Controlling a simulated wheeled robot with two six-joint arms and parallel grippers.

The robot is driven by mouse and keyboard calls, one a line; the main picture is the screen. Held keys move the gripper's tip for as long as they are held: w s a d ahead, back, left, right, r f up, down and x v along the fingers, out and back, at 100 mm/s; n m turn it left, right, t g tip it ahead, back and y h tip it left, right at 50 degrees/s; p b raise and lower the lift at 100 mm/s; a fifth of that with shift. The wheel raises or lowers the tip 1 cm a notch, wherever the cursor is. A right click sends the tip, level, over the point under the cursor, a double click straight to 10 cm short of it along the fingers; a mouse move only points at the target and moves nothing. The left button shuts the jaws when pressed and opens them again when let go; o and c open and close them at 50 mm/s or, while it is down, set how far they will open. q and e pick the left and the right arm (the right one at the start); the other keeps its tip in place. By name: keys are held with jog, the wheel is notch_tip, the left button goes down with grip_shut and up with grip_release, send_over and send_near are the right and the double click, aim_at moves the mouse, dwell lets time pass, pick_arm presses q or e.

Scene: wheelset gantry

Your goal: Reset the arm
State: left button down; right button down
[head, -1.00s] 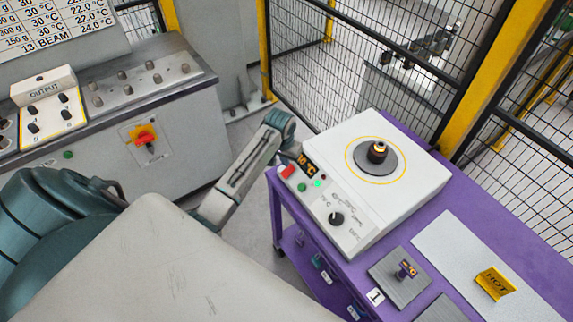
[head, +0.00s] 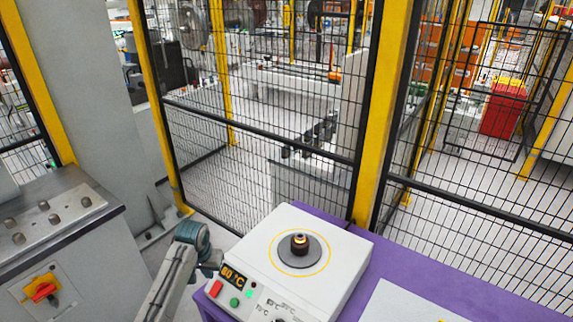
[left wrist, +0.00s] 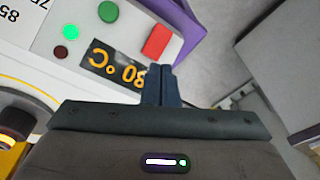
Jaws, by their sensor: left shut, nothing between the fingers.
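My left arm comes up from the bottom of the head view. Its gripper (head: 212,266) is at the near left corner of the white heater (head: 345,262), beside the temperature display (head: 232,276). In the left wrist view the two dark fingers (left wrist: 158,75) are together with nothing between them. They overlap the edge of the display (left wrist: 118,68) in that view, near the red button (left wrist: 157,42). I cannot tell whether they touch the panel. The display seems to read 80 °C. My right gripper is not in view.
A dark ring part (head: 299,243) sits on the heater's round plate. The heater stands on a purple table (head: 425,274). Mesh fencing (head: 255,120) with yellow posts (head: 385,110) runs behind it. A grey cabinet (head: 60,245) with a red-and-yellow switch (head: 41,289) stands at left.

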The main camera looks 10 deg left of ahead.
pick_arm(q)
jog(key=s+d+r+m+t, duration=0.1)
jog(key=s+d, duration=0.2)
jog(key=s, duration=0.8)
jog(key=s+d+r+m, duration=0.1)
jog(key=s+d+r, duration=0.15)
jog(key=s, duration=0.75)
jog(key=s+d+r+t, duration=0.1)
jog(key=s+d, duration=0.3)
jog(key=s, duration=0.7)
jog(key=a+f+g+b, duration=0.25)
jog(key=f+b, duration=0.55)
jog(key=f, duration=3.2)
jog(key=s+a+f+b, duration=0.1)
jog(key=s+f+b, duration=0.2)
jog(key=s+f, duration=0.6)
jog(key=s+a+f+b, duration=0.1)
jog(key=s+f+b, duration=0.2)
jog(key=s+f, duration=0.6)
notch_tip(320, 180, down, 6)
jog(key=shift+s+f+y, duration=0.1)
jog(key=shift+s+y, duration=0.2)
jog(key=shift+s, duration=0.05)
